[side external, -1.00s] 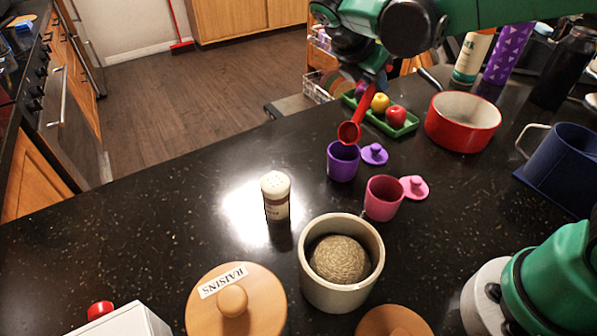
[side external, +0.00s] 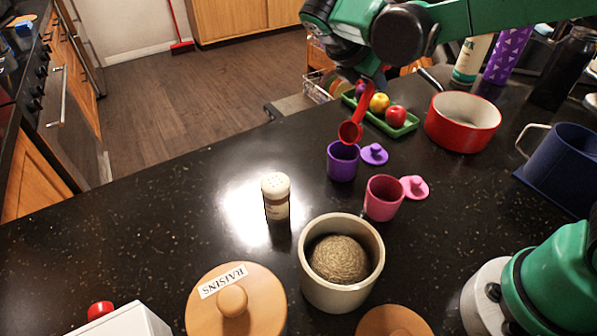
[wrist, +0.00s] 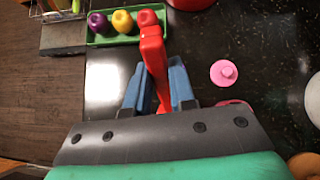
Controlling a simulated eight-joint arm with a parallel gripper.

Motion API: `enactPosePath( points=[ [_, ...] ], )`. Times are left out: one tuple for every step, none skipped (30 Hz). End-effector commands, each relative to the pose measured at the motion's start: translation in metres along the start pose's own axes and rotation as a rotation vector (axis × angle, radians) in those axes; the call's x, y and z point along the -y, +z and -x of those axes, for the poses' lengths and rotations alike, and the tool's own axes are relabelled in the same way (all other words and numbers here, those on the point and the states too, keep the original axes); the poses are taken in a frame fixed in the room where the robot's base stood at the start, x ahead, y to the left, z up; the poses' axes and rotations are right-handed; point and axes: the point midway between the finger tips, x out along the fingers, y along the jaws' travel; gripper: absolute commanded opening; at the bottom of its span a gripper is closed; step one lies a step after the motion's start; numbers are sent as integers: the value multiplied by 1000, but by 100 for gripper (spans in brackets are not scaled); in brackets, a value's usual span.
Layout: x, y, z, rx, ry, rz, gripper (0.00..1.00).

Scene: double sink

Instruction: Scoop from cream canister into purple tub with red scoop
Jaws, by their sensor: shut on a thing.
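The red scoop (side external: 350,131) is in my gripper (wrist: 160,88), whose blue fingers are shut on its handle in the wrist view. In the side external view its bowl is just above the mouth of the purple tub (side external: 342,164), tilted; what the bowl holds cannot be made out. The purple tub stands upright and open, its purple lid (side external: 374,154) lying beside it on the right. The cream canister (side external: 310,275) stands open at the front, with a tan, rounded mass (side external: 340,259) inside. The purple tub is hidden in the wrist view.
A pink tub (side external: 383,198) and its lid (side external: 414,188) stand right of the purple tub. A shaker (side external: 276,196) stands to the left. A green tray (side external: 404,128) of fruit and a red pot (side external: 462,124) are behind. The counter's left middle is clear.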

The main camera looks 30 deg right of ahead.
Motion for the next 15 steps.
enactPosePath(
  points=[
    [0,1,1,0,0,0,0],
    [0,2,2,0,0,0,0],
    [0,4,4,0,0,0,0],
    [0,6,6,0,0,0,0],
    [0,8,8,0,0,0,0],
    [0,10,10,0,0,0,0],
    [0,12,12,0,0,0,0],
    [0,14,14,0,0,0,0],
    [0,16,17,0,0,0,0],
    [0,18,18,0,0,0,0],
    [0,20,20,0,0,0,0],
    [0,22,22,0,0,0,0],
    [0,24,24,0,0,0,0],
    [0,25,25,0,0,0,0],
    [0,26,27,0,0,0,0]
  ],
)
